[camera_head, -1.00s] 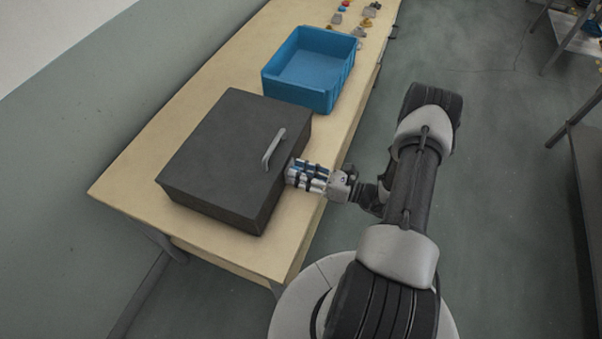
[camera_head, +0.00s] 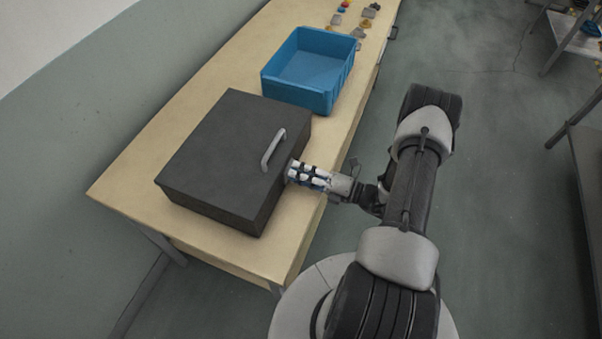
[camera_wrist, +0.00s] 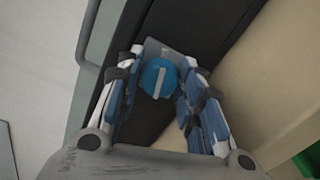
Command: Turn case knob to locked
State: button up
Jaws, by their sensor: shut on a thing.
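The dark grey case (camera_head: 225,150) sits closed on the wooden bench, with a light grey handle (camera_head: 273,149) on its lid. In the wrist view, a round blue knob (camera_wrist: 158,77) with a pale raised bar is on a grey plate (camera_wrist: 153,48) on the case front. My gripper (camera_wrist: 159,82) is shut on the knob, with one finger on each side. The pale bar stands nearly upright in the wrist view, tilted slightly. In the head view my gripper (camera_head: 290,171) reaches the case's right side and hides the knob.
A blue open bin (camera_head: 309,70) stands behind the case on the bench (camera_head: 140,178). Several small coloured parts lie at the far end. Bare bench top shows in front of the case side. A shelf stands at the far right.

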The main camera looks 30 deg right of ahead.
jog(key=shift+m, duration=1.5)
jog(key=o, duration=1)
jog(key=v, duration=1.2)
